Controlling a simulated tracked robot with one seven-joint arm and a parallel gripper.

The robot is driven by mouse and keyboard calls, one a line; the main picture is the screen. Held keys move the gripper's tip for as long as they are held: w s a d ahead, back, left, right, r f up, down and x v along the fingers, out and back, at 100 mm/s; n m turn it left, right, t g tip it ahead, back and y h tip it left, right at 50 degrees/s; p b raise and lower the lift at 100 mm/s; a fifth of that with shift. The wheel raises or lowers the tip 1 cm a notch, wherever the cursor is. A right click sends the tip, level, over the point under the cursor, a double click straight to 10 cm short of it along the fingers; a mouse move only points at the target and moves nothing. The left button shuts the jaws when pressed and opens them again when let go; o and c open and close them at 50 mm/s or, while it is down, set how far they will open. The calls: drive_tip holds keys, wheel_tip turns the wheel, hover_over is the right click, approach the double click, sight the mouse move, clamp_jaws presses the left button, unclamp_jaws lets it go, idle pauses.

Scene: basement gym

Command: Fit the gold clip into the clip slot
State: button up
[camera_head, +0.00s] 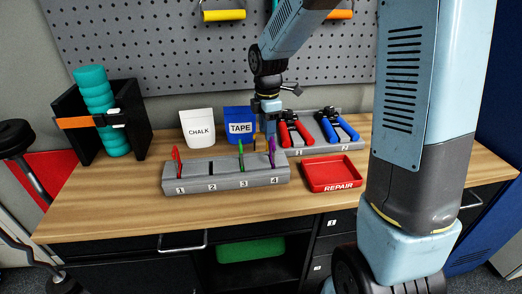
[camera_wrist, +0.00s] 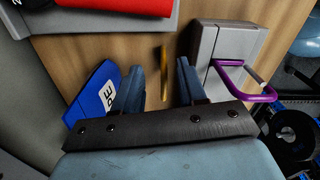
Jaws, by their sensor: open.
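The gold clip (camera_wrist: 164,72) shows in the wrist view as a thin gold bar over the wooden bench, between my fingers with a gap on both sides. I cannot make it out in the head view. My gripper (camera_wrist: 160,66) is open around it, pointing down; in the head view my gripper (camera_head: 266,130) is behind the rack, right of the TAPE bin. The grey slotted rack (camera_head: 225,184) is numbered 1 to 4. A red clip (camera_head: 177,160) stands at 1, a green clip (camera_head: 241,154) at 3 and a purple clip (camera_head: 272,150) at 4. Slot 2 (camera_head: 211,168) is empty.
The blue TAPE bin (camera_head: 239,120) and white CHALK bin (camera_head: 199,128) stand behind the rack. Red pliers (camera_head: 291,128) and blue pliers (camera_head: 335,126) sit in a grey holder at right. A red REPAIR tray (camera_head: 333,173) lies in front. The bench front-left is clear.

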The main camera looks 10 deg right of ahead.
sight(267, 145)
drive_tip(key=shift+s+f, duration=0.15)
drive_tip(key=shift+f, duration=3.05)
clamp_jaws()
